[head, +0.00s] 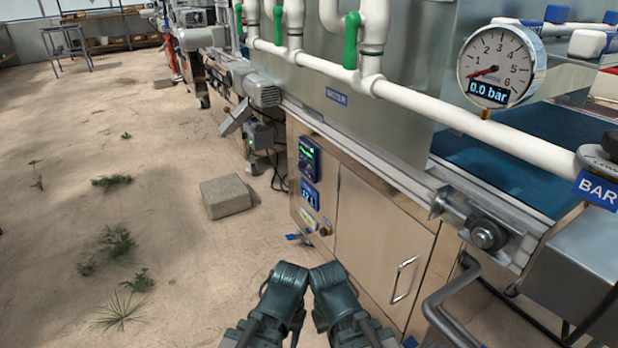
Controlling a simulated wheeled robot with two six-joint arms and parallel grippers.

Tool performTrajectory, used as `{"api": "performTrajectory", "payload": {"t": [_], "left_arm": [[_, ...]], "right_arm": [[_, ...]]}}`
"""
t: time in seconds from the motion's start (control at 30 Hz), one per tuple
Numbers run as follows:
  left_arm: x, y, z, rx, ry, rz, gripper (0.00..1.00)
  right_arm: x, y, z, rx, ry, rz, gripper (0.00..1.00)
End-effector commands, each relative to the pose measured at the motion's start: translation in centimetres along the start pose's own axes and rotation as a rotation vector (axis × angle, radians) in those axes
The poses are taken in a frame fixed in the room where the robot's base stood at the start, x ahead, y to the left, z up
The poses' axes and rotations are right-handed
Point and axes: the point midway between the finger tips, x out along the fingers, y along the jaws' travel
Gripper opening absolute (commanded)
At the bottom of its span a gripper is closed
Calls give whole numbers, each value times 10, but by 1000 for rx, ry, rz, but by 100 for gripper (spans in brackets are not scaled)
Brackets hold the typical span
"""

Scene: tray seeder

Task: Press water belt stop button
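The machine labelled WATER (336,96) stands at the centre. On its cabinet end is a control panel with a dark screen showing green marks (308,157) and a blue display (310,194) below it. Under these are a small yellow plate (309,217) and small controls (325,229). They are too small to tell which is the water belt stop button. My two dark teal arms show at the bottom centre, side by side, below the panel and apart from it. I see no gripper fingers.
A stone block (226,196) lies on the sandy floor left of the cabinet. A cabinet handle (404,279) and a bent metal pipe (446,306) stick out at the right. A pressure gauge (497,66) reads 0.0 bar. The floor at left is mostly open, with small plants (117,243).

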Motion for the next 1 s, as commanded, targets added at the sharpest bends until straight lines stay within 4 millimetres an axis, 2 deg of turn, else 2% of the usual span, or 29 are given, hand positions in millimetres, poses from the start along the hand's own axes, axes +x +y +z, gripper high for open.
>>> {"api": "performTrajectory", "payload": {"t": [0.27, 0.37, 0.47, 0.8, 0.9, 1.0], "left_arm": [[-1, 0, 0, 0, 0, 0, 50], [-7, -1, 0, 1, 0, 0, 50], [-21, -2, 1, 2, 0, 0, 50], [-101, -10, 6, 12, -2, -2, 50], [-108, -11, 6, 13, -2, -2, 50], [-106, -11, 6, 14, -3, -3, 50]], "right_arm": [[0, 0, 0, 0, 0, 0, 0], [-7, 1, 0, 0, 0, 0, 0], [-21, 2, 1, -2, 0, 0, 0], [-101, 10, 6, -12, -2, 2, 0], [-108, 11, 6, -14, -2, 2, 0], [-106, 11, 6, -14, -2, 3, 0]]}}
